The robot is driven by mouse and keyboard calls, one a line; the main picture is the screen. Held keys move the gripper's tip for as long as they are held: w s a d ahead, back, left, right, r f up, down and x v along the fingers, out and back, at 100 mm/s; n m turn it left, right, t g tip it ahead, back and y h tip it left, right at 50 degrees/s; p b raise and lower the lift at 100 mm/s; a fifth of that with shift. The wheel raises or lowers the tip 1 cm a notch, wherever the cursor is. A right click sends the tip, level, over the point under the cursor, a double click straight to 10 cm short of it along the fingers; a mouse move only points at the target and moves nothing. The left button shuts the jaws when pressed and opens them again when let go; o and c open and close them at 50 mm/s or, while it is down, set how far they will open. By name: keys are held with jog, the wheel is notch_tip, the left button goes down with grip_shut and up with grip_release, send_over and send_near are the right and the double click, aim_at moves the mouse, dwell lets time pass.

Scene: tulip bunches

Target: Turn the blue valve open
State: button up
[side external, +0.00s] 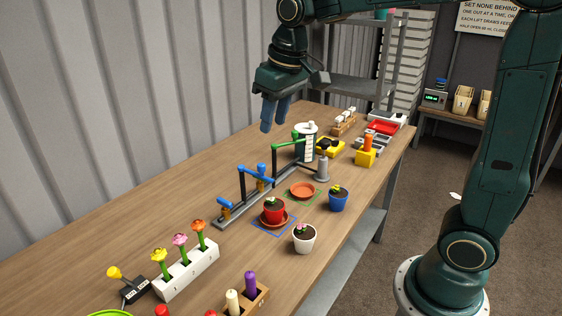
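The blue valve (258,177) is on a low grey rail on the table, beside a dark upright post. Its blue bar slants down to the right, and a small blue knob shows near it. I cannot tell from this view how far it is turned. My gripper (271,124) hangs above and behind the valve, pointing down and well apart from it. Its two blue-grey fingers overlap in this view, so their gap is unclear. I see nothing held between them.
A green bar (287,144) on a similar post stands right of the valve. A red pot (273,212) with a plant sits on a saucer in front. A blue pot (339,200) and white pot (304,239) stand nearby. The table's left rear is clear.

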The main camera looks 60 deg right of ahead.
jog(key=w+f+g, duration=0.1)
jog(key=w+f, duration=0.4)
jog(key=w, duration=0.5)
jog(key=g, duration=0.2)
send_over(224, 200)
notch_tip(224, 200, down, 9)
jog(key=shift+s+f, duration=0.1)
jog(key=shift+f, duration=0.15)
jog(key=shift+f, duration=0.15)
notch_tip(224, 200, down, 14)
jog(key=shift+r, duration=0.25)
grip_shut()
